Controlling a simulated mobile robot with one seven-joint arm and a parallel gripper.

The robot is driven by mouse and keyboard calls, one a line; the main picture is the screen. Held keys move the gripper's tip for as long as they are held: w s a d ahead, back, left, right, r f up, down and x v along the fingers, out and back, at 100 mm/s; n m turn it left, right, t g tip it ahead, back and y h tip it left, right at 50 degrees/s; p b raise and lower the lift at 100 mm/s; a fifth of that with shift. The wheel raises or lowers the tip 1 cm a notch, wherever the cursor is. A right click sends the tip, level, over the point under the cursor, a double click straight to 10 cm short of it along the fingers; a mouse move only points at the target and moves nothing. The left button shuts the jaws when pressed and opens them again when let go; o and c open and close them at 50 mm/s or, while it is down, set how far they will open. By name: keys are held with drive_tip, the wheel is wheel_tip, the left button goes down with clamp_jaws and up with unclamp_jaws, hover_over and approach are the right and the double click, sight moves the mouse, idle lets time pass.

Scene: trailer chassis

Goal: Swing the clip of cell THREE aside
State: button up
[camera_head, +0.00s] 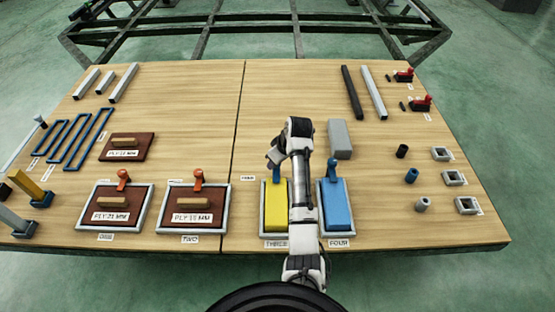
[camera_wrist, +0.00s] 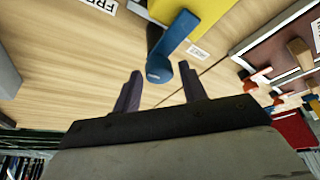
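Cell THREE (camera_head: 264,222) is a grey-rimmed frame holding a yellow block (camera_head: 275,208); the block also shows at the top of the wrist view (camera_wrist: 195,12). Its blue clip (camera_head: 272,161) stands at the cell's far end, partly hidden by my arm. In the wrist view the blue clip (camera_wrist: 172,45) reaches toward my gripper (camera_wrist: 160,70). My gripper is open, with one finger on each side of the clip's rounded end in that picture. I cannot tell whether the end is between the fingers in depth, and no contact shows.
Cell FOUR (camera_head: 351,222), with a blue block and its own upright blue clip (camera_head: 333,168), is close on the right. Cell TWO (camera_head: 160,222), with an orange clip (camera_head: 198,178), is on the left. A grey block (camera_head: 340,138) lies beyond my arm.

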drive_tip(key=c, duration=0.7)
drive_tip(key=shift+r+m+p, duration=0.1)
drive_tip(key=shift+m+p, duration=0.2)
drive_tip(key=shift+p, duration=0.25)
drive_tip(key=m+p, duration=0.1)
drive_tip(key=p, duration=0.1)
drive_tip(key=shift+s+a+r+m+h+p, duration=0.1)
drive_tip(key=shift+r+m+h+p, duration=0.1)
drive_tip(key=shift+m+h+p, duration=0.15)
drive_tip(key=m+h+p, duration=0.1)
drive_tip(key=m+p, duration=0.1)
drive_tip(key=m+t+h+p, duration=0.1)
drive_tip(key=m+p, duration=0.2)
drive_tip(key=shift+a+m, duration=0.15)
drive_tip(key=shift+m, duration=0.1)
drive_tip(key=m+h+p, duration=0.1)
drive_tip(key=m, duration=0.1)
drive_tip(key=m+h+p, duration=0.1)
drive_tip(key=m, duration=0.2)
drive_tip(key=shift+a+f+p, duration=0.1)
drive_tip(key=shift+f+p, duration=0.1)
drive_tip(key=shift+p, duration=0.15)
drive_tip(key=m+h, duration=0.1)
drive_tip(key=m, duration=0.4)
drive_tip(key=shift+g+h, duration=0.35)
drive_tip(key=shift+g, duration=0.05)
